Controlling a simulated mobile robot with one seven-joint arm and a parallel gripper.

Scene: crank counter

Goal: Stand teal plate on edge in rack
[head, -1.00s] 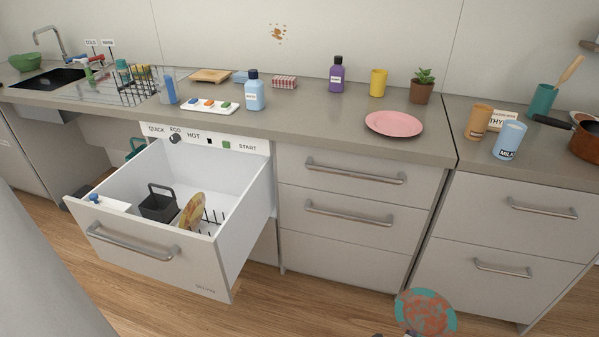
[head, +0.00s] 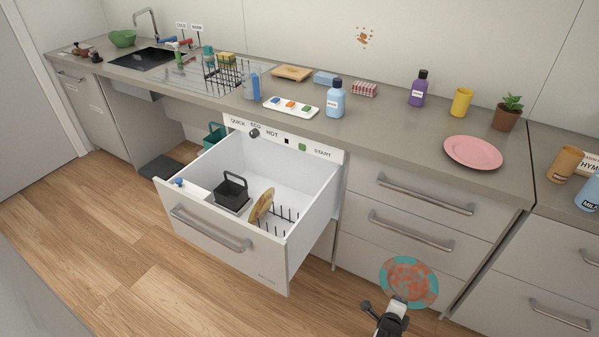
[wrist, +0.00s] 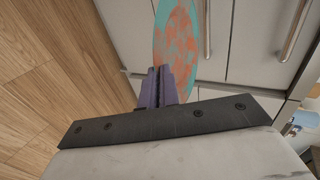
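The teal plate (head: 409,281) has a teal rim and a face covered in reddish-brown stains. My gripper (head: 397,304) is shut on its edge and holds it in front of the cabinet drawers, right of the open dishwasher drawer (head: 222,245). In the wrist view the plate (wrist: 180,42) stands up from between the purple fingers (wrist: 163,86). A rack of dark prongs (head: 285,228) is in the open drawer. A yellowish stained plate (head: 262,204) stands on edge at the rack's left, and prongs to its right are bare.
A black basket (head: 231,193) sits in the drawer, left of the yellowish plate. A black wire rack (head: 228,76) stands on the counter by the sink. A pink plate (head: 473,152) lies on the counter. Wood floor (head: 130,255) is clear left of the drawer.

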